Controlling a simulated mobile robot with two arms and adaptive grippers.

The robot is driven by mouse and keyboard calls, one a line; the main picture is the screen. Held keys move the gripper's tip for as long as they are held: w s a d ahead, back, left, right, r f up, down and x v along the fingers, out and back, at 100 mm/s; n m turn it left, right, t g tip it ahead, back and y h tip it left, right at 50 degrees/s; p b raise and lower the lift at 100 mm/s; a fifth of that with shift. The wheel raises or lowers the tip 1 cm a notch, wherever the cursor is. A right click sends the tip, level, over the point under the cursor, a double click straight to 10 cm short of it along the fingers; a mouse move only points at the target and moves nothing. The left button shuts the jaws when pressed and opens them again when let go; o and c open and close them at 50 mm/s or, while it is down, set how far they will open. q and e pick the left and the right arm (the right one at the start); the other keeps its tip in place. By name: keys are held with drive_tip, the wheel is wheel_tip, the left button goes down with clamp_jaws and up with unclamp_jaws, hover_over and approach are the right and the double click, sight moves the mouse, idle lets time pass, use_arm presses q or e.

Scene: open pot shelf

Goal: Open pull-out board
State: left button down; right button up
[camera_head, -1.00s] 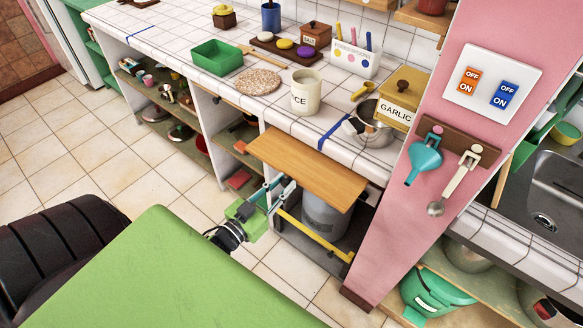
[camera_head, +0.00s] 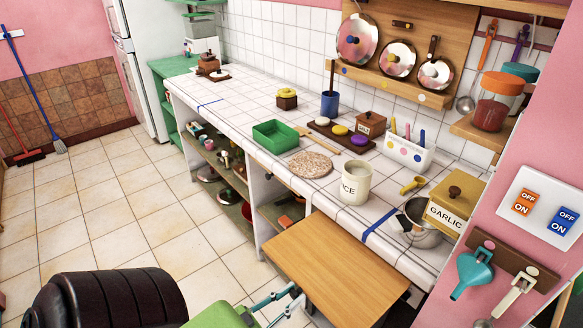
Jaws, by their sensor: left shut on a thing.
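The pull-out board (camera_head: 335,268) is a light wooden panel at the bottom middle of the head view. It sticks out well past the counter's front, just below the worktop. My left gripper (camera_head: 290,297) is at its front edge, near the left front corner, and is shut on the board. Only the gripper's teal and grey links show; the fingertips are mostly hidden by the board, and the picture's bottom edge cuts off the rest. My right gripper is not in view.
The white tiled counter (camera_head: 235,110) runs along the wall. Near its edge above the board stand a white canister (camera_head: 355,183), a metal pot (camera_head: 421,222) and a yellow garlic box (camera_head: 455,203). Open shelves (camera_head: 228,172) lie below.

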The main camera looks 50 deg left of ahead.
use_arm(q)
drive_tip(key=c, duration=1.8)
unclamp_jaws()
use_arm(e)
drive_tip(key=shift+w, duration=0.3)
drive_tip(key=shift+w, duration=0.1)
use_arm(q)
drive_tip(key=s, duration=0.8)
drive_tip(key=s+a, duration=0.1)
drive_tip(key=s, duration=0.3)
